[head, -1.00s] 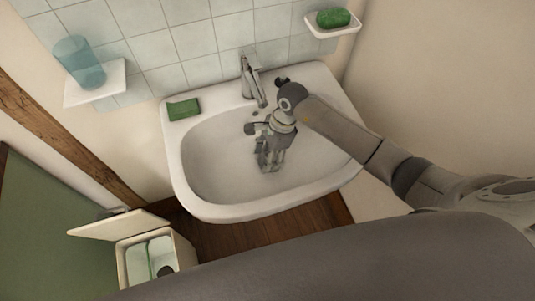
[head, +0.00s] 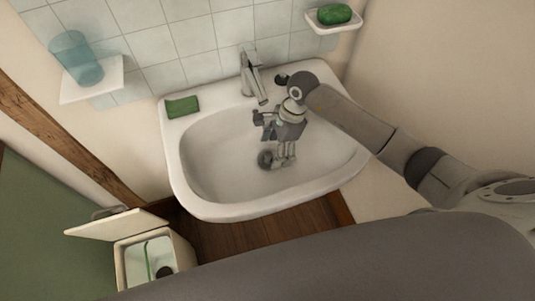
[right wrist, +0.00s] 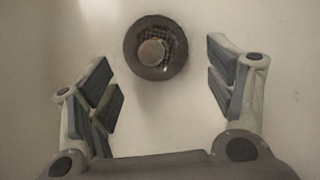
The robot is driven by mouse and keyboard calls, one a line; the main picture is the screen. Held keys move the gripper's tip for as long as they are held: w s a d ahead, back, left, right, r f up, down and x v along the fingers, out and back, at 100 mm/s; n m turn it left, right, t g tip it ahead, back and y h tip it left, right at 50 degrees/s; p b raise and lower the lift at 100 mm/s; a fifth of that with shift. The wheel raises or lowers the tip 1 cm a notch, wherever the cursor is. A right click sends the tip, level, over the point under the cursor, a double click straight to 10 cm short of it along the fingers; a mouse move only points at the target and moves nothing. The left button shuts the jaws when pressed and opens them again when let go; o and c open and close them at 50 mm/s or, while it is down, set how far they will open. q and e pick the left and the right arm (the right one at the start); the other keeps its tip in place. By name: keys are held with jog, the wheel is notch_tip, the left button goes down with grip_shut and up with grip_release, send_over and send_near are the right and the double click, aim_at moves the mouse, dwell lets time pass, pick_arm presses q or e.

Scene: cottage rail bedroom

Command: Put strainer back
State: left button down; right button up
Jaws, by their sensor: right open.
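The strainer (head: 265,159) is a round, dark metal piece with a raised middle, low in the white sink basin (head: 205,165). In the right wrist view the strainer (right wrist: 156,47) shows a wide dark rim, a mesh-like inside and a pale round centre. I cannot tell whether it sits in the drain or over it. My right gripper (head: 287,163) points down into the basin, just right of the strainer. In the right wrist view my right gripper (right wrist: 160,92) is open and empty, with the strainer ahead, beyond the fingertips. My left gripper is out of view.
The faucet (head: 252,78) stands at the sink's back edge, close to my right wrist. A green sponge (head: 182,107) lies on the rim's left corner. Shelves hold a blue cup (head: 77,60) and green soap (head: 335,14). An open bin (head: 125,262) stands at lower left.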

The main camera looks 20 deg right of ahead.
jog(key=d, duration=0.2)
jog(key=w+d+b, duration=0.1)
jog(key=d, duration=0.2)
jog(key=w+d+b, duration=0.1)
jog(key=d, duration=0.2)
jog(key=shift+d+f, duration=0.15)
jog(key=shift+d, duration=0.1)
jog(key=shift+w+d+b, duration=0.1)
jog(key=shift+d+b, duration=0.25)
jog(key=shift+d, duration=0.2)
jog(key=shift+r, duration=0.2)
